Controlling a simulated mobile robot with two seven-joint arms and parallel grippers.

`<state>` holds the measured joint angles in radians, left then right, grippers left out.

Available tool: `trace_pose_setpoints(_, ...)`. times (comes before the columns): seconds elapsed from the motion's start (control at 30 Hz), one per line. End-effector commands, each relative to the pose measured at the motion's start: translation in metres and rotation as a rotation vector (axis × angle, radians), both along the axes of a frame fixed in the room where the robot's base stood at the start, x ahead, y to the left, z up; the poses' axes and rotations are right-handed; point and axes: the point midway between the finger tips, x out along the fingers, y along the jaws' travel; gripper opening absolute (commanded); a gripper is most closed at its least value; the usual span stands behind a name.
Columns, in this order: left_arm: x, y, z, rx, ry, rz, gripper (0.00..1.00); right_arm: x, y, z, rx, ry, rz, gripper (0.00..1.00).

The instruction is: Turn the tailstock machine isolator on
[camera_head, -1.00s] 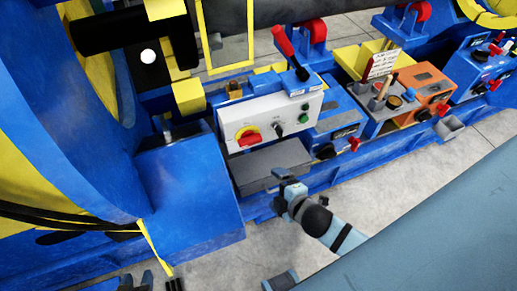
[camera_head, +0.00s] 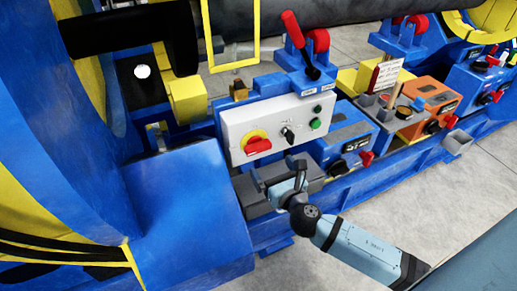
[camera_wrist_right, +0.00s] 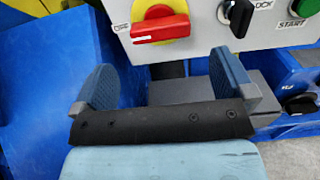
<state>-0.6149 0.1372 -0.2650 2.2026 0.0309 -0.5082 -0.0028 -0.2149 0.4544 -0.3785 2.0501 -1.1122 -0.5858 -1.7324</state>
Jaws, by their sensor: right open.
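A white control panel (camera_head: 285,122) carries a red rotary handle on a yellow disc, the isolator (camera_head: 258,144). In the right wrist view the isolator (camera_wrist_right: 160,27) shows at the top, its red handle lying nearly level. My left gripper is out of view.
Beside the isolator are a black key switch (camera_head: 288,134) and a green START button (camera_head: 316,124). A red lever (camera_head: 298,35) stands above the panel. A grey tray (camera_head: 253,194) lies below it. A big blue housing (camera_head: 185,205) stands at left.

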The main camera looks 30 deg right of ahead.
Motion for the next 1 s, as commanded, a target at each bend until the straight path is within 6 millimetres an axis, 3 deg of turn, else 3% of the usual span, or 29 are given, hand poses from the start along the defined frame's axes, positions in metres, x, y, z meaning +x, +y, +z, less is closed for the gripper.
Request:
trace_pose_setpoints(0.2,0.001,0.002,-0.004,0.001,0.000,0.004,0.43,0.049,-0.003,0.000,0.001,-0.002,-0.001,1.00)
trace_pose_setpoints(0.4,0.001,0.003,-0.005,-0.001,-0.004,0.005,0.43,0.079,-0.004,-0.001,0.002,0.000,0.000,1.00)
trace_pose_setpoints(0.6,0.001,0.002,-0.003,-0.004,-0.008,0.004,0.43,0.091,-0.005,-0.001,0.003,0.001,0.000,1.00)
trace_pose_setpoints(0.87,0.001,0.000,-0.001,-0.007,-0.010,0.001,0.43,0.092,-0.005,-0.001,0.003,0.002,0.000,1.00)
trace_pose_setpoints(1.0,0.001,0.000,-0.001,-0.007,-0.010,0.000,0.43,0.092,-0.005,-0.001,0.003,0.002,0.000,0.70)
